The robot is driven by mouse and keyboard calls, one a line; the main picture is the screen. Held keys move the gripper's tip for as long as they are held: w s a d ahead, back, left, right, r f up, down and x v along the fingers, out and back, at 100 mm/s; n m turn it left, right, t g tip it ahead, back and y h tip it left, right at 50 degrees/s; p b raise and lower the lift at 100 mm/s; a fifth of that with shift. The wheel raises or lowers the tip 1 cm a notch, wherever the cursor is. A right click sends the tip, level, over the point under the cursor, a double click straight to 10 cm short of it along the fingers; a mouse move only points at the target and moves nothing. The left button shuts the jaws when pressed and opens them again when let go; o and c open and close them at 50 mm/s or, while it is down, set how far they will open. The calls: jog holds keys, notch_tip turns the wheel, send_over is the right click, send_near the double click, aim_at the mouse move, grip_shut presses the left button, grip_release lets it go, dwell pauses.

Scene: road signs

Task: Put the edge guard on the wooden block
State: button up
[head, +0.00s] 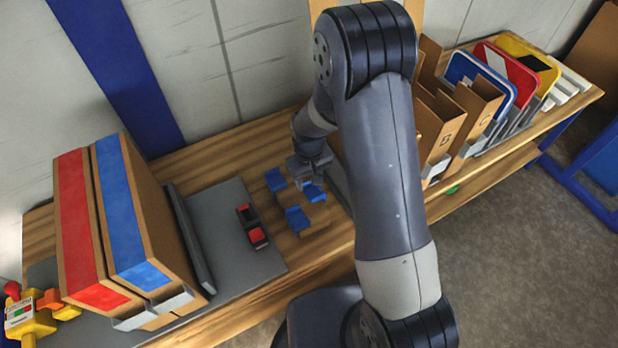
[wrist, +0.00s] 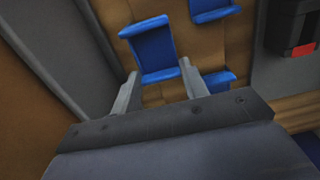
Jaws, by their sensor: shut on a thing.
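My gripper (head: 309,180) is shut on a blue edge guard (head: 314,194). In the wrist view the two grey fingertips (wrist: 158,85) are at either side of this guard (wrist: 150,48), an angled blue piece. Brown wood lies below the guards.
A grey mat (head: 222,235) with a black-and-red item (head: 252,226) lies left of the guards. Tall boxes with red and blue bands (head: 128,215) stand farther left. Cardboard holders (head: 440,128) and road signs (head: 510,75) stand right of my arm. The wall is behind the bench.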

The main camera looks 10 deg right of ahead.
aim_at(309, 181)
jog(key=o, duration=1)
jog(key=shift+o, duration=0.2)
notch_tip(309, 181, up, 13)
jog(key=p, duration=0.2)
notch_tip(309, 181, down, 13)
jog(key=shift+f+b, duration=0.2)
jog(key=shift+b, duration=0.8)
jog(key=shift+r+p, duration=0.3)
jog(key=shift+r, duration=0.05)
